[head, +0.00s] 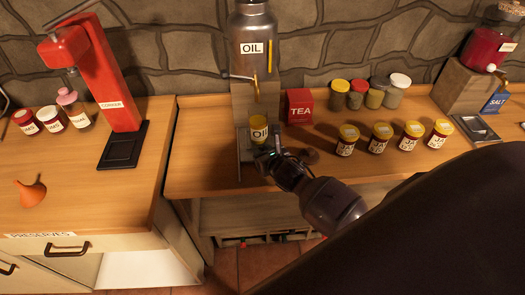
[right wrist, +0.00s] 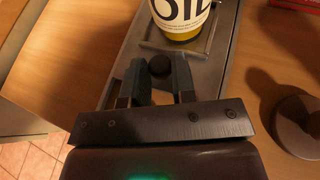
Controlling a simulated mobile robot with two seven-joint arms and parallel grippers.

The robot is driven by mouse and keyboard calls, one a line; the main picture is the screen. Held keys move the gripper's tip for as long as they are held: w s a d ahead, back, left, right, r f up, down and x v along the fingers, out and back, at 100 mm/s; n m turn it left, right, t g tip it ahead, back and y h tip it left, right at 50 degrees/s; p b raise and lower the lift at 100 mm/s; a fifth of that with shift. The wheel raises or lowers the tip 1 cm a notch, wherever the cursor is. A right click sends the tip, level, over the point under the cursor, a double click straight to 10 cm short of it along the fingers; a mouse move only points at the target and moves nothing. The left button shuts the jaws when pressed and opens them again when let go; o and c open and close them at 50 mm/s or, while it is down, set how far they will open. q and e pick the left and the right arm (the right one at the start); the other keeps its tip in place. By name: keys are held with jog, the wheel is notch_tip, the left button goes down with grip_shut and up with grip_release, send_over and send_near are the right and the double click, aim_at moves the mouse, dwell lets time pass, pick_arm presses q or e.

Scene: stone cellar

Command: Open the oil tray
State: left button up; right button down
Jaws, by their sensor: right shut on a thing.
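The oil tray (head: 242,146) is a narrow grey tray on the wooden counter below the OIL dispenser (head: 252,45). A yellow-lidded jar labelled OIL (head: 259,131) stands on it; the lower part of this jar (right wrist: 182,18) shows in the right wrist view. My right gripper (head: 263,157) is at the tray's near end. In the right wrist view its fingers (right wrist: 160,82) are shut on a dark round knob (right wrist: 160,66) there. The grey tray surface (right wrist: 130,50) runs on beyond the fingers. My left gripper is not in view.
A red TEA box (head: 299,105) and several labelled jars stand to the right.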

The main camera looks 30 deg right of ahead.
jog(key=s+a+p, duration=0.1)
jog(key=s, duration=0.2)
jog(key=s+a+p, duration=0.1)
jog(key=s+a, duration=0.1)
jog(key=s, duration=0.1)
jog(key=s+a+p, duration=0.1)
jog(key=s+p, duration=0.1)
jog(key=s, duration=0.1)
jog(key=shift+s+a, duration=0.2)
jog(key=shift+a, duration=0.05)
jog(key=shift+s+a, duration=0.1)
jog(key=shift+s, duration=0.1)
jog(key=c, duration=1)
grip_release()
jog(key=v, duration=1)
jog(key=shift+s+r, duration=0.1)
jog(key=shift+s, duration=0.3)
